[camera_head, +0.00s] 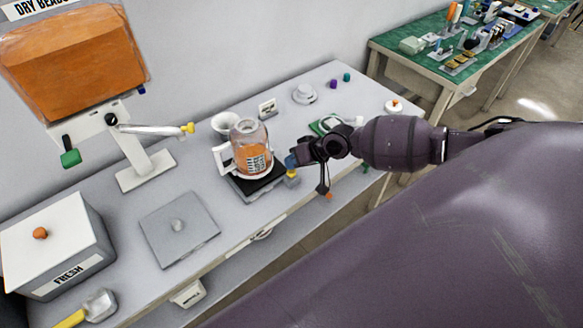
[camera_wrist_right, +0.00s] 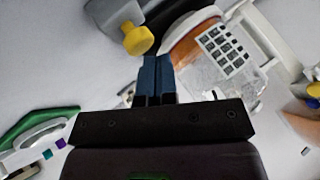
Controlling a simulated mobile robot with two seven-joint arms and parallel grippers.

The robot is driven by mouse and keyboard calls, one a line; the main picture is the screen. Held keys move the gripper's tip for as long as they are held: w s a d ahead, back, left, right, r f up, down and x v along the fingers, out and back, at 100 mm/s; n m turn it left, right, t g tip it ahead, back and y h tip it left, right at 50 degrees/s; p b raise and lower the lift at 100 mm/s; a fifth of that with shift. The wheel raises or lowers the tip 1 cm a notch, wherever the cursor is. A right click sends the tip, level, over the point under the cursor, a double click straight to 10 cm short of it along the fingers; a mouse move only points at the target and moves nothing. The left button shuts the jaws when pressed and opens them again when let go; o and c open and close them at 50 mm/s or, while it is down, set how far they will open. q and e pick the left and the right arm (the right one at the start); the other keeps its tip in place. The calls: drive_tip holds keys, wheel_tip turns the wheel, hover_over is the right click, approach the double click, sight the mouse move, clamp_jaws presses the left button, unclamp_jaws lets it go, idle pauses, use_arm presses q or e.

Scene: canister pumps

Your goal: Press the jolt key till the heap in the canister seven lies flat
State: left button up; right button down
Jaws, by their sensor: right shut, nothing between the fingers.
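A clear canister (camera_head: 250,137) with orange fill, a dark grid label and a white handle stands upright on a dark base plate (camera_head: 259,187). It also shows in the right wrist view (camera_wrist_right: 202,60), partly cut off. I cannot read a number on it, and the heap's shape is unclear. A yellow key (camera_head: 292,174) sits at the base's right front corner; it shows in the right wrist view (camera_wrist_right: 138,40) as a round knob. My right gripper (camera_head: 290,161) is shut and empty, its blue fingertips close beside the key. Contact cannot be told. My left gripper is out of view.
A hopper of orange beads (camera_head: 75,60) hangs at the left above a white stand. A white box marked FRESH (camera_head: 55,240), a grey plate (camera_head: 178,235) and a yellow-handled scoop (camera_head: 95,306) lie front left. A white bowl (camera_head: 225,122) stands behind the canister.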

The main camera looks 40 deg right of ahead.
drive_tip(key=shift+f+b, duration=0.5)
drive_tip(key=shift+f, duration=0.25)
idle(0.7)
drive_tip(key=shift+r, duration=0.1)
drive_tip(key=shift+r+p, duration=1)
drive_tip(key=shift+r, duration=0.1)
wheel_tip(320, 180, up, 3)
drive_tip(key=p, duration=0.2)
drive_tip(key=shift+p, duration=0.4)
drive_tip(key=shift+r+p, duration=0.4)
drive_tip(key=shift+r, duration=0.6)
